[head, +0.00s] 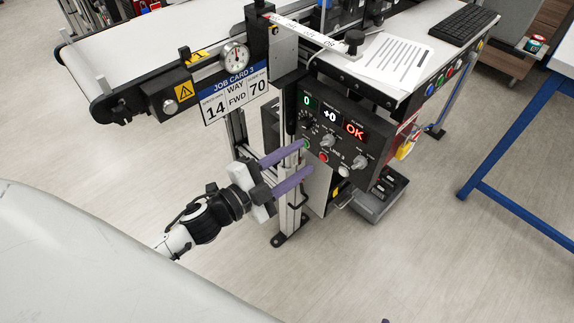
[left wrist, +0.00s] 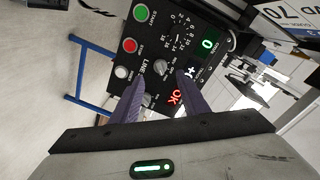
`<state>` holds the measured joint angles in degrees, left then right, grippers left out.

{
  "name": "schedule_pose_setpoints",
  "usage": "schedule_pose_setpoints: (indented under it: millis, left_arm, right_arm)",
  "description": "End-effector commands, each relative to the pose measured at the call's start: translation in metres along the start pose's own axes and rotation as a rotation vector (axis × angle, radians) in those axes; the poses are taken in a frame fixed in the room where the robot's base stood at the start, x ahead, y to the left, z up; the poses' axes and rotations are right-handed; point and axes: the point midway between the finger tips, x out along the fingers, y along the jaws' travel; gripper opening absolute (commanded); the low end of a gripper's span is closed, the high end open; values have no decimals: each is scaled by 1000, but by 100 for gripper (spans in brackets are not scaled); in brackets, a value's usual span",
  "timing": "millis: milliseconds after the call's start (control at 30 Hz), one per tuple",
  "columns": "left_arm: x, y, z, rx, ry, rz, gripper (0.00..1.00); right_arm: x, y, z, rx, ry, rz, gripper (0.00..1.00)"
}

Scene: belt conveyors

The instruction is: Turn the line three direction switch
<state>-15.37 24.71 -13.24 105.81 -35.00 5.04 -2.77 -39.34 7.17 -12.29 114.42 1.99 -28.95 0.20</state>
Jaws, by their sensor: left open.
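The dark line three control panel (head: 318,130) has lit displays reading 0, +0 and OK. A grey selector knob (head: 327,140) sits under the +0 display and shows in the left wrist view (left wrist: 160,67); its label is too small to read surely. A second knob (head: 360,162) is under OK, partly hidden by a finger in the wrist view. My left gripper (head: 307,158) is open and empty, its purple fingers pointing at the panel. In the left wrist view the gripper (left wrist: 160,76) has the first knob between its fingertips, slightly beyond them. Only a purple tip of my right gripper (head: 385,321) shows.
Green (head: 305,145), red (head: 323,157) and white (head: 343,171) buttons sit close to the fingers. A job card (head: 236,92) reads 14, FWD, 70. The conveyor belt (head: 165,45) and its frame stand behind. The floor to the right is clear before a blue-legged table (head: 515,120).

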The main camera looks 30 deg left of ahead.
Motion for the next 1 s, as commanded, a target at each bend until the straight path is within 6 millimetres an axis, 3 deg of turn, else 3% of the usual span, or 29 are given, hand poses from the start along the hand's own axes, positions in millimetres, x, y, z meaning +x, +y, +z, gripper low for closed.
schedule_pose_setpoints:
  millis: [100,300,833,933,1000]
  left_arm:
    - [-19,1,0,0,-1,2,41]
    - [-33,0,0,2,0,1,41]
    - [-34,0,0,-3,-3,0,41]
    - [-41,12,7,-103,-67,7,41]
    - [-54,36,18,-268,-176,26,41]
  right_arm:
    - [1,0,1,0,-1,0,43]
    - [1,0,2,-1,-2,0,43]
    - [1,0,2,-1,-4,-1,43]
    - [-1,0,0,-1,-4,-1,43]
    - [-4,-1,-2,0,-4,-1,43]
